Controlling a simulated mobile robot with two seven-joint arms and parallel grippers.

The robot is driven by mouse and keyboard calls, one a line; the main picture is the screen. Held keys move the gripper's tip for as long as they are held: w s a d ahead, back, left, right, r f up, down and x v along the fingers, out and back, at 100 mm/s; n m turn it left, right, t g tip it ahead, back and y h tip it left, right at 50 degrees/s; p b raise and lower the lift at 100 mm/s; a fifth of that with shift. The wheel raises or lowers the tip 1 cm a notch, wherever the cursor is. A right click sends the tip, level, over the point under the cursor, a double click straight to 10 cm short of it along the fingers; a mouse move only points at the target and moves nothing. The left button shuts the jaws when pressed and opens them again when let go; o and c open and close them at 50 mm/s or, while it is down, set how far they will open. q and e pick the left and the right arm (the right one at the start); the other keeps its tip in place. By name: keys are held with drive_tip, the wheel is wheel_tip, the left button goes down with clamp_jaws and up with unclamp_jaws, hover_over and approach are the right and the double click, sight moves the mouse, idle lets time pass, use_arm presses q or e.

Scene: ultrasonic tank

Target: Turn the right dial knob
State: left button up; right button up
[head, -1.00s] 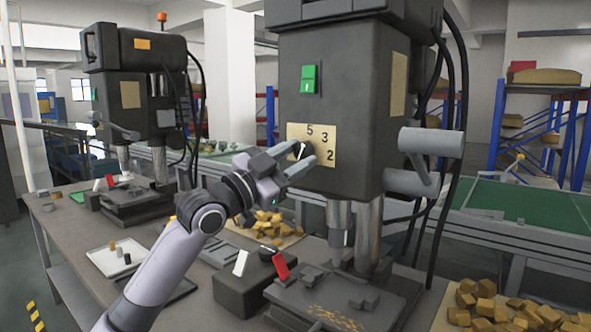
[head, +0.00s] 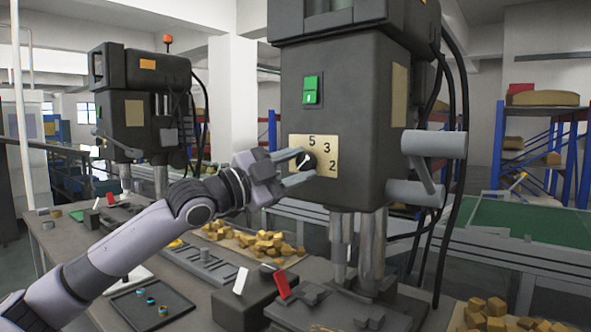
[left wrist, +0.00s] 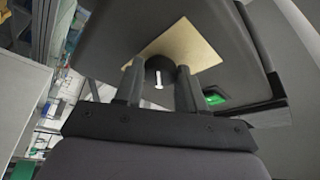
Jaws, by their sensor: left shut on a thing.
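The dial knob (head: 308,161) is round and black with a white pointer mark. It sits on a beige plate (head: 327,145) printed with the numbers 5, 3 and 2, on the front of the near dark machine (head: 355,95). My left gripper (head: 305,164) is shut on the knob, with one finger at each side of it. In the left wrist view the knob (left wrist: 158,70) sits between the two fingers, its white mark facing the camera. The fingers hide part of the plate in the head view. My right gripper is not in view.
A green switch (head: 312,90) is above the plate. A grey lever handle (head: 430,144) sticks out at the machine's right. A second similar machine (head: 145,110) stands behind left.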

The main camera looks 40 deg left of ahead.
use_arm(q)
drive_tip(key=o, duration=1.1)
drive_tip(key=shift+c, duration=0.2)
drive_tip(key=shift+s+a+f+b, duration=0.1)
drive_tip(key=shift+s+f+b, duration=0.25)
drive_tip(key=shift+s+b, duration=0.3)
drive_tip(key=shift+s+a+f+b, duration=0.15)
drive_tip(key=shift+s+b, duration=0.3)
drive_tip(key=shift+b, duration=0.15)
drive_tip(key=b+v, duration=0.1)
drive_tip(key=v, duration=0.3)
drive_tip(key=shift+s+b, duration=0.35)
drive_tip(key=shift+s, duration=0.05)
